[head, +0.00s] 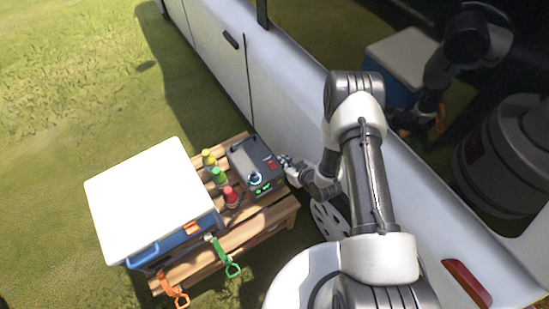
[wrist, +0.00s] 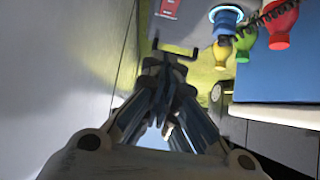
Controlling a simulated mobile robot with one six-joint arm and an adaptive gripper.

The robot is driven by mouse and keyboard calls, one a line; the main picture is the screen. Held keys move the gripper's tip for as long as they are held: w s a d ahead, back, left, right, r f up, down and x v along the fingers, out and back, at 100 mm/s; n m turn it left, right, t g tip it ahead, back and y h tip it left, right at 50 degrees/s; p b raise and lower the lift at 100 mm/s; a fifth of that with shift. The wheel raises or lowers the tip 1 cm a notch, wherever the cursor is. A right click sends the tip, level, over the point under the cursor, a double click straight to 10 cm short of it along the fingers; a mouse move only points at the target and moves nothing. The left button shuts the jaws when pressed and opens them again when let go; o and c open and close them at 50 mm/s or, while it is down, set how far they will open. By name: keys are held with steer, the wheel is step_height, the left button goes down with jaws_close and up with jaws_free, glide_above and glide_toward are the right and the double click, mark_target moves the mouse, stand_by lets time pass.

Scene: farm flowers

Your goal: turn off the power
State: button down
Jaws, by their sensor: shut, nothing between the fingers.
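A dark grey power box (head: 245,152) stands on the wooden pallet table beside the white vehicle. Its face has a glowing blue ring dial (head: 256,179), small green lights (head: 263,191) and a red switch (head: 271,163). My gripper (head: 285,160) is at the box's right side, close to the red switch; I cannot tell whether it touches. In the wrist view my gripper (wrist: 177,54) is shut and empty. A red patch (wrist: 170,8), seemingly the switch, and the glowing blue ring (wrist: 226,14) show at the top edge there. Most of the box is cut off in that view.
A white-lidded blue cooler (head: 150,203) covers the left of the pallet table (head: 270,218). Yellow (head: 208,158), green (head: 218,175) and red (head: 230,196) bottles stand between cooler and box. The vehicle's white side (head: 285,95) is close on the right. Grass lies open at left.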

steer(key=b, duration=0.4)
glide_above(272, 165)
steer(key=f, duration=0.6)
steer(key=shift+d+f, duration=0.2)
steer(key=shift+f, duration=0.15)
step_height(272, 165, down, 2)
steer(key=shift+w+f+b, duration=0.1)
steer(key=shift+f+b, duration=0.1)
steer(key=shift+b, duration=0.45)
steer(key=shift+a+f, duration=0.1)
steer(key=shift+f, duration=0.45)
